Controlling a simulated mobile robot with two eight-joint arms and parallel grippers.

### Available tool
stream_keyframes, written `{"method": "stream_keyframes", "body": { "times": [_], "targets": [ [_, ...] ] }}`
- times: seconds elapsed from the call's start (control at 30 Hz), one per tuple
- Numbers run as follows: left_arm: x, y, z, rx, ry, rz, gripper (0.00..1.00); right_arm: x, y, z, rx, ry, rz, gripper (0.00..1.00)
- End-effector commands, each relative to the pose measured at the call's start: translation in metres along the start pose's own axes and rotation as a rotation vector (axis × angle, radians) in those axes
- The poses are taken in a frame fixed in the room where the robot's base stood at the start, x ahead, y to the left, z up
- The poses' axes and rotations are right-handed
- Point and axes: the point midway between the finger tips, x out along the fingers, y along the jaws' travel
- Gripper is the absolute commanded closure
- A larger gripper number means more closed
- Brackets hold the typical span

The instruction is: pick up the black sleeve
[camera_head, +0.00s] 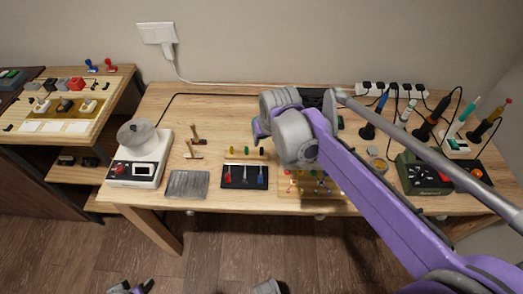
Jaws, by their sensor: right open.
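I cannot make out the black sleeve for certain. A black mat (236,182) with small red, dark and blue pieces on it lies on the middle of the workbench. My right arm reaches in from the right across the bench. Its gripper (258,129) is open above the rear middle of the bench, partly hidden by my wrist; I see nothing held in it. A small part of my left gripper (132,288) shows at the bottom edge, low in front of the bench, too cut off to tell its state.
A white device with a round grey top (146,172) and a grey ribbed plate (187,184) stand left on the bench (160,206). A dark green station (425,178), upright tools and a power strip (393,89) crowd the right. A side shelf (110,88) stands left.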

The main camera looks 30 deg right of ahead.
Motion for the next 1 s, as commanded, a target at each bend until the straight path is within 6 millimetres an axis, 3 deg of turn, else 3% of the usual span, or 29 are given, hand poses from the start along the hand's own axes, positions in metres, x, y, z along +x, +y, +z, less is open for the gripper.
{"method": "stream_keyframes", "body": {
  "times": [0.3,0.53,0.73,1.0],
  "targets": [
    [0.008,0.000,0.005,0.000,-0.003,0.000,0.50,0.047,0.001,-0.003,0.003,-0.001,0.001,0.46],
    [0.011,0.000,0.006,0.000,-0.004,0.000,0.50,0.065,0.001,-0.003,0.003,-0.001,0.001,0.46],
    [0.017,0.000,0.009,0.000,-0.006,0.000,0.50,0.096,0.001,-0.004,0.003,-0.001,0.001,0.46],
    [0.019,0.000,0.010,0.000,-0.007,0.000,0.50,0.107,0.001,-0.004,0.003,-0.001,0.001,0.46]
  ]
}}
